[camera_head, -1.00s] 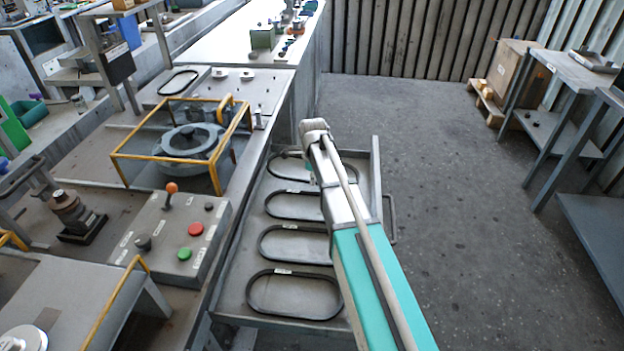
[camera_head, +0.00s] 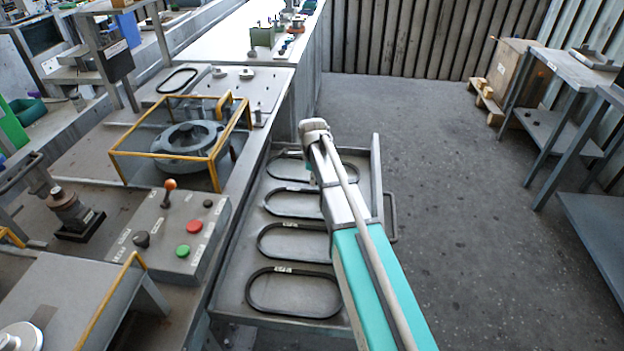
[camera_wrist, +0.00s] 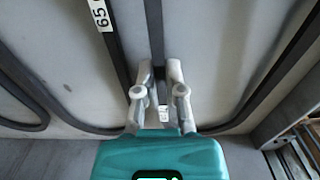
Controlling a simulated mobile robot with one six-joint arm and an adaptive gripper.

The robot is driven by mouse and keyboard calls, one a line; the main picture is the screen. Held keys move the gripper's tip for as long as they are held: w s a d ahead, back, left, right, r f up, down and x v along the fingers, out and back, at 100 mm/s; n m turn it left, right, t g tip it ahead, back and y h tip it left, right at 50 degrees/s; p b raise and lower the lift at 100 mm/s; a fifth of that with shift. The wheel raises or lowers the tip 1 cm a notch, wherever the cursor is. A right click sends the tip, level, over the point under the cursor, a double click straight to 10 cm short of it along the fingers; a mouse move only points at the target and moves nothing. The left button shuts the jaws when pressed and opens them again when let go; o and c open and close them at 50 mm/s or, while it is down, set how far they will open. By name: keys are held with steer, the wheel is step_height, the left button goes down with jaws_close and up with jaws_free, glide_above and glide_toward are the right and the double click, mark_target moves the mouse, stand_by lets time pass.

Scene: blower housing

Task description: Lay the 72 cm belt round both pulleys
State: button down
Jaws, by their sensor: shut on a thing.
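My gripper (camera_wrist: 160,75) is shut on the near strand of a black belt (camera_wrist: 155,30) in the wrist view. A small white tag shows between the fingers, too small to read. The strand beside it belongs to another belt (camera_wrist: 110,52) tagged 65. In the head view the held belt seems to be the farthest one (camera_head: 284,178) in the tray, partly hidden by my arm; it looks still down in the tray. My fingers are hidden there. Two small pale discs (camera_head: 219,72) (camera_head: 247,73), apparently the pulleys, sit on a grey plate left of the tray.
The belt tray (camera_head: 232,300) holds several belts side by side and has raised edges. Another black belt (camera_head: 177,80) lies beside the discs. A yellow guard frame (camera_head: 215,165) stands round a grey housing (camera_head: 187,140). A control box (camera_head: 165,235) is nearer.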

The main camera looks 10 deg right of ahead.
steer(key=shift+f+b, duration=0.35)
stand_by(0.6)
steer(key=c, duration=0.7)
jaws_free()
steer(key=shift+o, duration=0.2)
steer(key=shift+r, duration=0.2)
steer(key=shift+r+p, duration=1.05)
steer(key=shift+p, duration=0.2)
steer(key=shift+r+p, duration=2.55)
steer(key=shift+s, duration=0.1)
